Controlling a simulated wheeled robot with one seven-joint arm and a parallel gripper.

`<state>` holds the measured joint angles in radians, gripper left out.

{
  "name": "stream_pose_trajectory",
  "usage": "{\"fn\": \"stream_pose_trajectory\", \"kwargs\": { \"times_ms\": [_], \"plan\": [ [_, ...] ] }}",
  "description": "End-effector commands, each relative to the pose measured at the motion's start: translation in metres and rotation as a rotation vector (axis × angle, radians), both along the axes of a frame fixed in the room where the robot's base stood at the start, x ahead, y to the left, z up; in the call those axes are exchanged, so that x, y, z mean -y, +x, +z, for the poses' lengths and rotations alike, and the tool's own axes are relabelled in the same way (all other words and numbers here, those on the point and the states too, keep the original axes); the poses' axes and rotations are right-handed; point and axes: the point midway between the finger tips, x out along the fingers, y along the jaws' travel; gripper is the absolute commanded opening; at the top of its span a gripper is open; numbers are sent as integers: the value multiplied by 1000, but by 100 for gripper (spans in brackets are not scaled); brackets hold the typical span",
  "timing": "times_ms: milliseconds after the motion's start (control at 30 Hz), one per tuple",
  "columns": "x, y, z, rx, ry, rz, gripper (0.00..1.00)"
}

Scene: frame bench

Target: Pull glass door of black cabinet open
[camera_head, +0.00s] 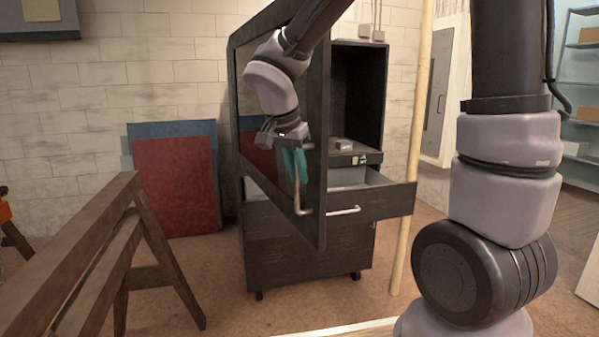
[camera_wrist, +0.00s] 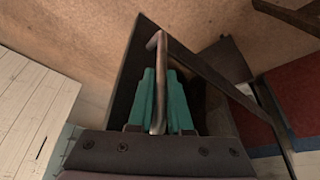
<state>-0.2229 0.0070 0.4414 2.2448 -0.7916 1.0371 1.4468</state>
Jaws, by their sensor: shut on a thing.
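The black cabinet (camera_head: 285,255) stands on casters in the middle of the head view. Its glass door (camera_head: 318,170), in a dark frame, is swung out towards the camera. The cabinet's upper compartment (camera_head: 357,95) shows open to the right of it. My gripper (camera_head: 294,165) has teal fingers and is shut on the door's metal bar handle (camera_head: 300,208). In the wrist view the handle (camera_wrist: 158,60) runs between the two teal fingers of my gripper (camera_wrist: 161,95).
A drawer (camera_head: 375,203) below the compartment is pulled partly out. A wooden sawhorse (camera_head: 125,255) stands at the left front. Red and blue panels (camera_head: 173,185) lean on the wall behind. A pale pole (camera_head: 412,190) stands right of the cabinet. Floor between sawhorse and cabinet is clear.

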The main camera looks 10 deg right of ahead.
Motion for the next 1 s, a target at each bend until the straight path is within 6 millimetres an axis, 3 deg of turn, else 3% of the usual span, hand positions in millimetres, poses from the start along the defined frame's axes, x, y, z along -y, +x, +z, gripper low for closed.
{"fn": "stream_pose_trajectory", "kwargs": {
  "times_ms": [33,67,100,133,533,1000],
  "plan": [
    [1,-3,-3,-10,-3,-3,0],
    [1,-3,-3,-10,-3,-3,29],
    [1,-3,-3,-10,-3,-3,44],
    [1,-2,-3,-8,-3,-2,47],
    [-2,-2,6,-1,-1,0,47],
    [-24,-27,84,-2,1,0,47]
  ]
}}
